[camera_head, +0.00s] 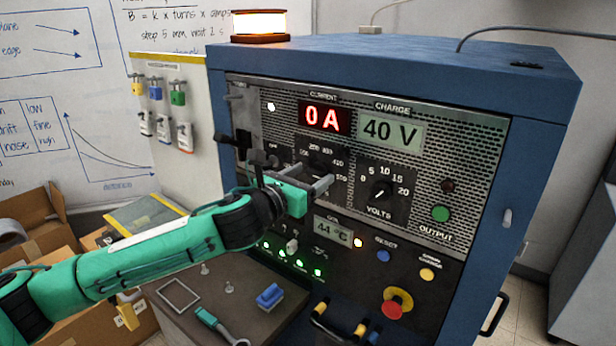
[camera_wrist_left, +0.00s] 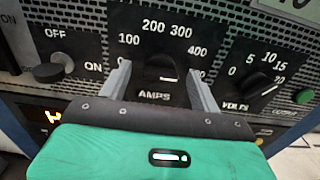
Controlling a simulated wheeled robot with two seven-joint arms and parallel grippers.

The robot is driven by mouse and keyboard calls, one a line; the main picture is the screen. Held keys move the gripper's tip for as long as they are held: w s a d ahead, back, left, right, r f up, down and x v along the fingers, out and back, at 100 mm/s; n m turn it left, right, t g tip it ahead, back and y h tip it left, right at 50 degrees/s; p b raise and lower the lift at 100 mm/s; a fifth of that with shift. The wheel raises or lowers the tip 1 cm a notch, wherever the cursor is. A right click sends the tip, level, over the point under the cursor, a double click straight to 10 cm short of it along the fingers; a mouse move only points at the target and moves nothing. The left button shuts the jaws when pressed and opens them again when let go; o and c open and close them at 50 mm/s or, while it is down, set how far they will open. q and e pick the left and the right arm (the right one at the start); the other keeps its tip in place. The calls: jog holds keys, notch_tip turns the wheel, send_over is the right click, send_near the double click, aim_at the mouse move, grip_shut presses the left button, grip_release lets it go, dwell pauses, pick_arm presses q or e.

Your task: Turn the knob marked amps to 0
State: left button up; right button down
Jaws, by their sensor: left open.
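The black amps knob (camera_wrist_left: 160,70) sits between the two fingers of my left gripper (camera_wrist_left: 160,88) in the left wrist view, with the AMPS label below it. A short white mark on the knob lies nearly level at its lower right. Contact with the knob cannot be told. My right gripper is out of view.
The volts knob (camera_head: 381,191) is just right of the amps dial. An on/off switch (camera_wrist_left: 48,73) is to its left. The red current display (camera_head: 324,118) reads 0 A; the charge display (camera_head: 391,130) reads 40 V. A red stop button (camera_head: 393,308) is lower on the panel.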

pick_arm(q)
jog(key=c, duration=1)
